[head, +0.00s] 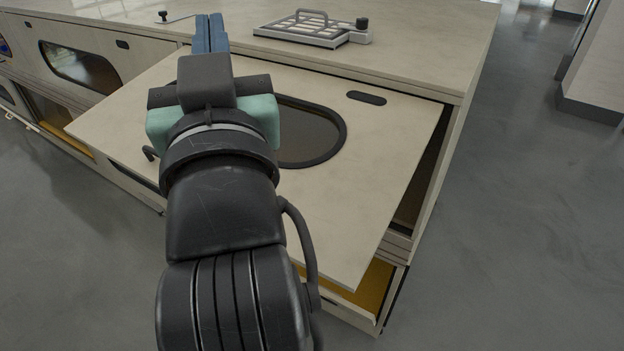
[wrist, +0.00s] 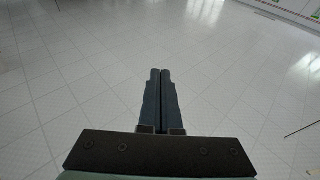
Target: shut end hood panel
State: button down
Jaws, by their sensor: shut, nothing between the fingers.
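The end hood panel (head: 370,185) is a beige sheet with a dark-framed oval window and a small dark slot near its top. In the head view it stands open, swung outward from the cabinet's front, with its upper edge by the worktop and its lower edge out toward me. A gap shows along its right side. My gripper (head: 209,20) is in front of the panel's left part, its blue fingers together and empty, overlapping the worktop edge in the picture. The wrist view shows the shut fingers (wrist: 160,74) with nothing between them. My arm hides part of the panel and window.
A metal rack with a handle (head: 305,28) and a small black-knobbed tool (head: 175,17) lie on the worktop (head: 420,45). Another panel with a window (head: 80,67) is at the left. An ochre-lined opening (head: 370,287) shows below the panel. Grey floor (head: 530,220) is clear at right.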

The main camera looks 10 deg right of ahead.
notch_tip(320, 180, up, 6)
jog(key=w+d+f+g+p, duration=0.1)
jog(key=w+d+g+p, duration=0.15)
jog(key=p, duration=0.95)
jog(key=s+d+f+n+g+p, duration=0.1)
jog(key=d+f+n+g+p, duration=0.15)
jog(key=d+g+p, duration=0.35)
jog(key=s+d+f+n+g+y+p, duration=0.1)
jog(key=s+d+f+n+g+y, duration=0.2)
jog(key=s+f, duration=0.45)
jog(key=s+f+n+g+y, duration=0.2)
jog(key=s+f+n, duration=0.2)
jog(key=s+f, duration=0.4)
send_near(304, 260)
jog(key=w+a, duration=0.2)
jog(key=w, duration=0.1)
jog(key=f, duration=0.3)
jog(key=shift+w+a+p, duration=0.15)
jog(key=shift+w+p, duration=0.15)
jog(key=shift+p, duration=0.05)
jog(key=shift+f, duration=0.5)
jog(key=shift+w, duration=0.1)
